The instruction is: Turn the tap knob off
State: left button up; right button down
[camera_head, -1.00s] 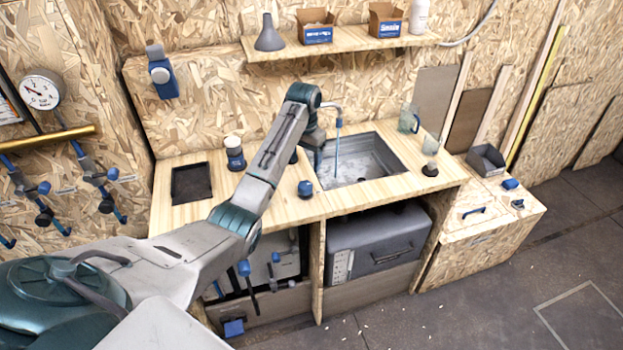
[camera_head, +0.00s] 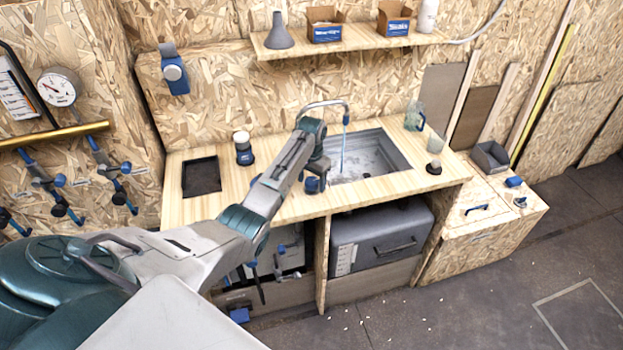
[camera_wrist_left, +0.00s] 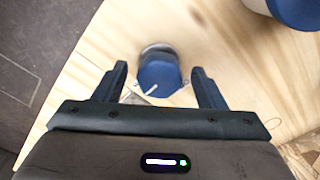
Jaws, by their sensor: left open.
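The blue tap knob (camera_head: 312,186) stands on the wooden counter in front of the sink. A curved metal tap spout (camera_head: 325,103) arches over the sink, and a thin blue stream (camera_head: 343,152) runs down from it. My left gripper (camera_head: 318,170) points down just above the knob, partly hiding it. In the left wrist view, the round blue knob (camera_wrist_left: 160,74) with a white pointer mark lies between the two open fingers of my left gripper (camera_wrist_left: 161,86). Gaps show on both sides of the knob. My right gripper is not in view.
The sink (camera_head: 368,157) is right of the gripper. A blue-and-white canister (camera_head: 243,149) and a dark tray (camera_head: 201,177) stand on the counter to the left.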

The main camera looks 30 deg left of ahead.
pick_arm(q)
jog(key=c, duration=1)
jog(key=shift+o, duration=0.2)
